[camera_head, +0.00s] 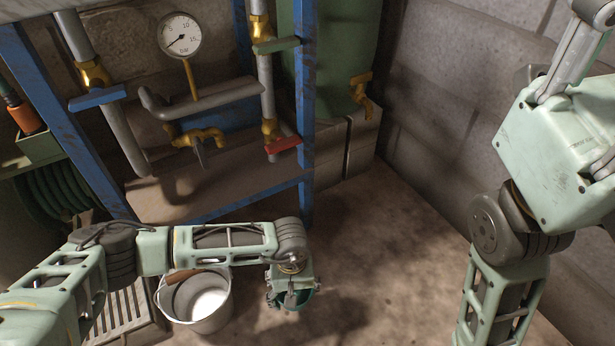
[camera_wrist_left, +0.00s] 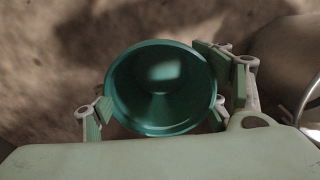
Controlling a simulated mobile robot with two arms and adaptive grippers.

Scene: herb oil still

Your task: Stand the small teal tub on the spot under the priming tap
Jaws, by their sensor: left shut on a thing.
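The small teal tub (camera_head: 303,305) is in my left gripper (camera_head: 291,287), low above the floor and right of the white bucket. In the left wrist view the tub (camera_wrist_left: 160,60) is open-topped and looks empty, with the fingers of my left gripper (camera_wrist_left: 158,95) on opposite sides of its rim. One brass tap (camera_head: 200,138) hangs from the pipework beneath the gauge. Another brass tap (camera_head: 362,92) is on the green tank. I cannot tell which is the priming tap, and no marked spot is clear. My right arm shows at right, its gripper out of view.
The white bucket (camera_head: 212,300) with a wooden grip stands beneath my left forearm, near a slatted crate (camera_head: 128,318). A blue frame (camera_head: 306,120) carries pipes with blue, green and red levers. A pressure gauge (camera_head: 180,35) is above. The floor (camera_head: 390,260) to the right is clear.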

